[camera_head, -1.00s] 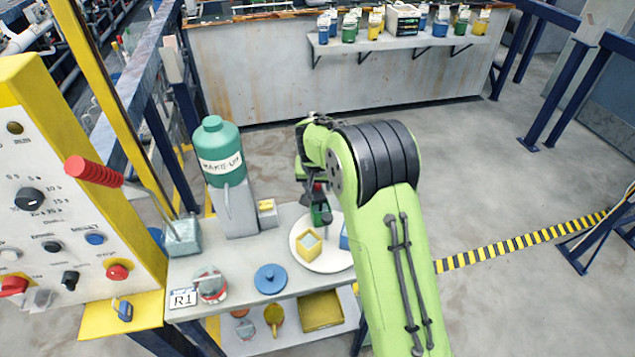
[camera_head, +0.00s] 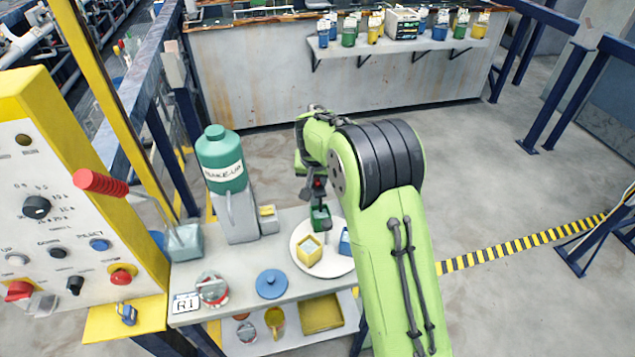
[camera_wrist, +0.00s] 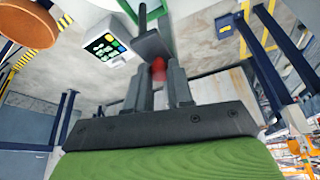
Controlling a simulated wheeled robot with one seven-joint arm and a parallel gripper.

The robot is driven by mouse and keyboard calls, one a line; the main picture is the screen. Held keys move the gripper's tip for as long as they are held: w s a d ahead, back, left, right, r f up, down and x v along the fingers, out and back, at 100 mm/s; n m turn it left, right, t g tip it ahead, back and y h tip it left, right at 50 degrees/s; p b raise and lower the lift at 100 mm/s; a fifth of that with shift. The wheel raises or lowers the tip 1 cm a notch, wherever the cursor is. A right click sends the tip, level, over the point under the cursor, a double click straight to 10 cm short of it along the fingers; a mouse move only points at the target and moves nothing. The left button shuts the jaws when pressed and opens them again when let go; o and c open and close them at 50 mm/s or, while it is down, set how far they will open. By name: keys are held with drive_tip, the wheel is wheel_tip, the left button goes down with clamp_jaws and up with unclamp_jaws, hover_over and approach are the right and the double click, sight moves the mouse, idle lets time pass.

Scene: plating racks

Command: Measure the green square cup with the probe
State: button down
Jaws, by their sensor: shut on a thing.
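The green square cup (camera_head: 321,222) stands at the back of a round white plate (camera_head: 301,230), behind the yellow square cup (camera_head: 308,258) and left of the blue cup (camera_head: 345,243). My gripper (camera_head: 318,186) is just above the green cup, pointing down. In the wrist view my gripper (camera_wrist: 158,85) is shut on the dark probe (camera_wrist: 152,45), which has a thin rod and a red spot near the fingers. Whether the probe tip is inside the green cup or only above it, I cannot tell. My arm hides the plate's right side.
A green bottle (camera_head: 221,160) on a grey stand, a blue lid (camera_head: 271,284) and a red-rimmed round dish (camera_head: 212,290) are on the bench. A control panel (camera_head: 65,210) with a red lever (camera_head: 100,183) is at left. A white display box (camera_wrist: 107,45) shows in the wrist view.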

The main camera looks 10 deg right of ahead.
wheel_tip(320, 180, up, 2)
drive_tip(key=shift+w+r, duration=0.1)
drive_tip(key=c, duration=1.4)
unclamp_jaws()
drive_tip(key=o, duration=0.4)
drive_tip(key=p+v, duration=0.1)
drive_tip(key=v, duration=1.4)
drive_tip(key=shift+s+r, duration=0.25)
